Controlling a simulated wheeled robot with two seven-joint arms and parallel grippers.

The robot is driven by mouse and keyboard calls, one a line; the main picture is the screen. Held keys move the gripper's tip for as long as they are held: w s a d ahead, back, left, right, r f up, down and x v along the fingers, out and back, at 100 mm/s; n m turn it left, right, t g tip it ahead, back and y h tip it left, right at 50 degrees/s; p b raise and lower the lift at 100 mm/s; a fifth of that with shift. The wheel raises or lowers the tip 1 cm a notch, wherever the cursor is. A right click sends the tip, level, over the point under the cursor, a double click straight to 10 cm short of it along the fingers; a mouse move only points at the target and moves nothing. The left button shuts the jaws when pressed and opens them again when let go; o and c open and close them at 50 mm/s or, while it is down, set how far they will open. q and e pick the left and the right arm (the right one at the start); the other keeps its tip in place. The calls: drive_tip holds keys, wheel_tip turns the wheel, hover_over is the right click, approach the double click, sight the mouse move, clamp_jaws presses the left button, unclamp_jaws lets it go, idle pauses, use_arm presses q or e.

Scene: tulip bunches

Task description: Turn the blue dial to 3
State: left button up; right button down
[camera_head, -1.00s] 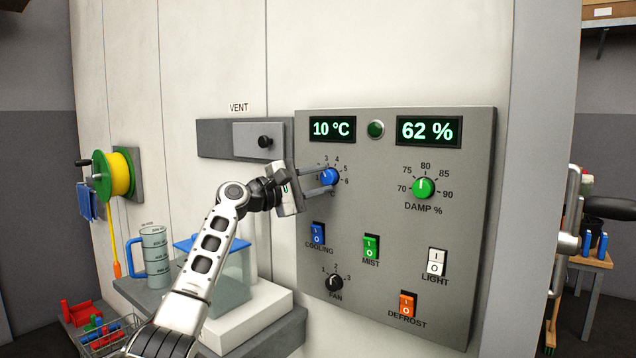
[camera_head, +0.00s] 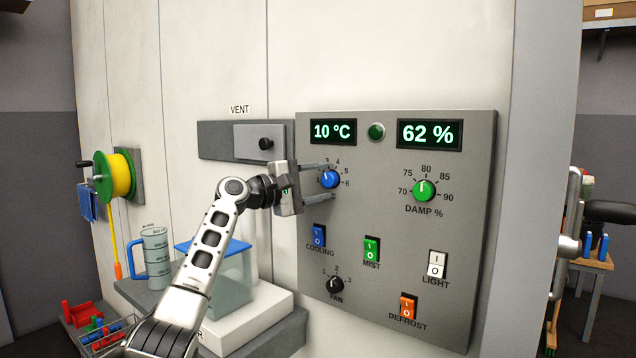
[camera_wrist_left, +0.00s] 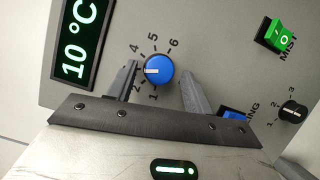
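The blue dial (camera_head: 330,180) is on the grey control panel, under the 10 °C display (camera_head: 333,131). In the left wrist view the dial (camera_wrist_left: 158,71) has its white pointer aimed left, between the 2 and the 4. The 3 itself is hidden behind a finger there. My left gripper (camera_head: 326,182) is open, with one finger above and one below the dial in the head view. The left wrist view shows clear gaps between the dial and both fingers of the gripper (camera_wrist_left: 162,82). My right gripper is not in view.
The panel (camera_head: 460,290) also carries a green DAMP dial (camera_head: 424,190), a black FAN dial (camera_head: 335,284) and several rocker switches. The blue COOLING switch (camera_head: 318,236) is just below my gripper.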

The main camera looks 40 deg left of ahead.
use_arm(q)
drive_tip(key=shift+s+a+f, duration=0.1)
drive_tip(key=shift+s+a, duration=0.05)
drive_tip(key=shift+s, duration=0.3)
drive_tip(key=b+v, duration=0.5)
drive_tip(key=v, duration=1)
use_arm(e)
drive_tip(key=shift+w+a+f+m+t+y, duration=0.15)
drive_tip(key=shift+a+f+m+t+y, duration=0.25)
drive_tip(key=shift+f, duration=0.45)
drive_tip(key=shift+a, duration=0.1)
